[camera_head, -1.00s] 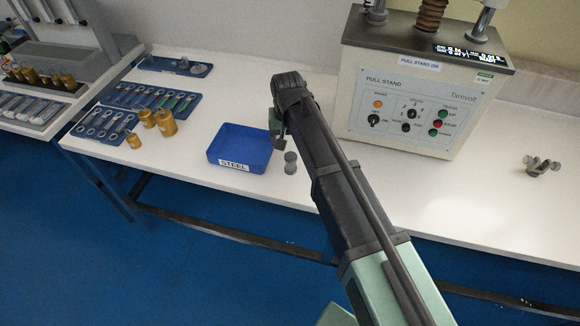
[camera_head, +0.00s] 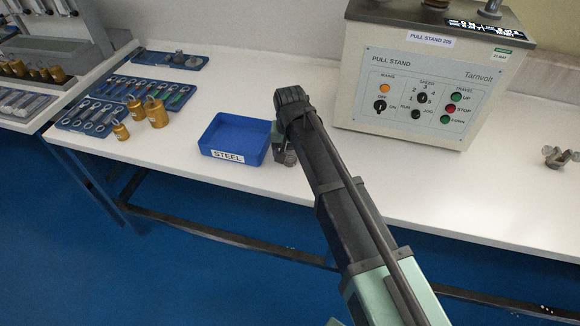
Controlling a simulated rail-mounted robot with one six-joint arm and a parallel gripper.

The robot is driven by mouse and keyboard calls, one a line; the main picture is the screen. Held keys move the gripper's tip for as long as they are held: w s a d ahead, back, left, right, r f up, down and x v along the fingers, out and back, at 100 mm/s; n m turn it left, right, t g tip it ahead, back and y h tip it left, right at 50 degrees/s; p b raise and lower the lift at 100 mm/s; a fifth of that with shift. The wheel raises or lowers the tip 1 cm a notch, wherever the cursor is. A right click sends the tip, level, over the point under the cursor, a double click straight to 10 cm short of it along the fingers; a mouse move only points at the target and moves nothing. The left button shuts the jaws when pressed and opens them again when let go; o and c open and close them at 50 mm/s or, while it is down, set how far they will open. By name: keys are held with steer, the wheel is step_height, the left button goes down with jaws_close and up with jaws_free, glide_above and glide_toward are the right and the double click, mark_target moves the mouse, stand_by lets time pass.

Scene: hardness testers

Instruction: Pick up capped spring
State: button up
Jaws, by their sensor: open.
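The capped spring, a small grey cylinder with wider ends, stands on the white bench just right of the blue tray marked STEEL (camera_head: 236,138). It is now almost wholly hidden behind my gripper (camera_head: 284,153). My gripper points down from the end of my dark arm, low over the bench at the spring's place. Its jaws are open. I cannot tell whether the fingers are around the spring or only above it.
The pull stand machine (camera_head: 420,95) stands right of my arm. Gold weights (camera_head: 156,112) and blue trays of parts (camera_head: 108,112) lie to the left. A small metal fitting (camera_head: 558,157) sits at the far right. The bench front is otherwise clear.

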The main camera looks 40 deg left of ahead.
steer(key=shift+f, duration=0.2)
steer(key=shift+c, duration=0.5)
steer(key=c, duration=1)
steer(key=shift+p, duration=0.3)
step_height(320, 180, up, 20)
steer(key=p, duration=2)
